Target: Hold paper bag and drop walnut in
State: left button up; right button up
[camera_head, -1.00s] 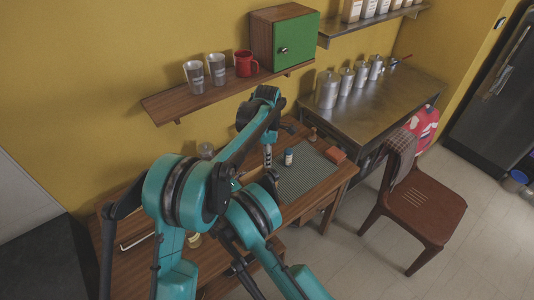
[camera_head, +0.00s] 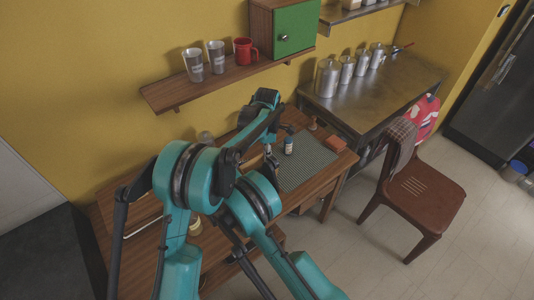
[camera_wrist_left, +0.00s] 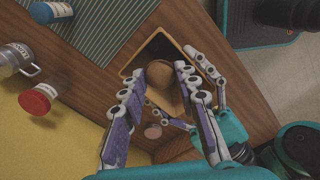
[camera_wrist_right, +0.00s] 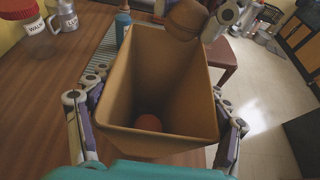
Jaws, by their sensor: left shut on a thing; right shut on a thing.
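The open paper bag (camera_wrist_right: 124,75) is tan and upright in the right wrist view, its mouth facing the camera. My right gripper (camera_wrist_right: 160,125) is shut on it, with fingers along both sides. A reddish-brown round thing (camera_wrist_right: 148,122) lies at the bottom inside the bag. A brown rounded walnut (camera_wrist_right: 187,18) shows at the bag's far rim, beside a left finger. In the left wrist view the walnut (camera_wrist_left: 162,76) is between the fingers of my left gripper (camera_wrist_left: 160,73), which is shut on it over the bag's dark opening. In the head view my arms mostly hide both grippers.
A red-lidded jar (camera_wrist_right: 22,22) and a metal mug (camera_wrist_right: 64,15) stand beyond the bag. A shelf (camera_head: 215,82) hangs above the desk.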

pick_arm(q)
jog(key=o, duration=0.8)
jog(key=shift+o, duration=0.2)
notch_tip(320, 180, up, 12)
pick_arm(e)
jog(key=o, duration=1.2)
jog(key=shift+f, duration=0.1)
jog(key=shift+c, duration=0.2)
